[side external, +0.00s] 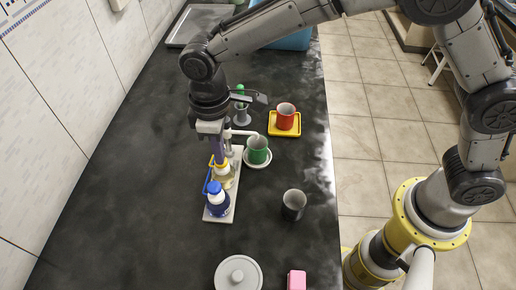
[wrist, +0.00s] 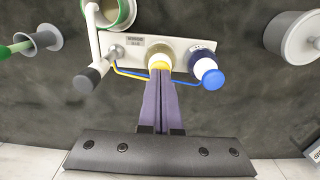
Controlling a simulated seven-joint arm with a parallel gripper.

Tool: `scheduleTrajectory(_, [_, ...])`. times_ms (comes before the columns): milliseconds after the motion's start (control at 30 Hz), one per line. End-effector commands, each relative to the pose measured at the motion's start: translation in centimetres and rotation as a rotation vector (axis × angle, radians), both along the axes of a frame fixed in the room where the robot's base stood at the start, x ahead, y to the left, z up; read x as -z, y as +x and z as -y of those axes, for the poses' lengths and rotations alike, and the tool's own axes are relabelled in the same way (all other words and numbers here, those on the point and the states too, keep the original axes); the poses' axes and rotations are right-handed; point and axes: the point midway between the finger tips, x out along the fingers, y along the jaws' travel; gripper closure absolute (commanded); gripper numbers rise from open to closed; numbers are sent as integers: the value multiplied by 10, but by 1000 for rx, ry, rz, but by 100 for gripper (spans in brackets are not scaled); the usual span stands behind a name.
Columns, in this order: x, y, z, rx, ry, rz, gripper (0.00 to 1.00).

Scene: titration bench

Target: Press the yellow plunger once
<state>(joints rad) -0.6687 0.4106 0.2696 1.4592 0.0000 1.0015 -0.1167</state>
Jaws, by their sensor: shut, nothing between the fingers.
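A white board (side external: 224,212) carries a row of dispensers. The one with the yellow plunger (side external: 220,163) stands behind the one with the blue plunger (side external: 214,187). My gripper (side external: 219,158) is shut and empty, pointing down over the yellow plunger. In the wrist view the purple fingertips (wrist: 159,72) overlap the yellow-collared dispenser (wrist: 160,58) and hide part of its top. I cannot tell whether they touch it. The blue plunger (wrist: 209,74) is just right of the fingers. A dark-tipped grey part (wrist: 87,80) is to the left.
A green mug (side external: 257,150) on a white saucer stands close right of the board. A red mug (side external: 285,116) sits on a yellow tray (side external: 297,132). A dark grey cup (side external: 293,205), a lidded pot (side external: 238,274) and a pink block (side external: 297,280) are nearer. The counter left of the board is clear.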

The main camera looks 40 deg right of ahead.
Motion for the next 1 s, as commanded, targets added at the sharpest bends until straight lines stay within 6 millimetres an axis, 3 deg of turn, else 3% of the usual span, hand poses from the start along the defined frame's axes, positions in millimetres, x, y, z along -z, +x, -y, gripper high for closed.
scheduleTrajectory(533, [-26, 0, 0, 0, -1, -1, 100])
scheduleTrajectory(1000, [-28, 0, 0, 0, -1, -1, 100])
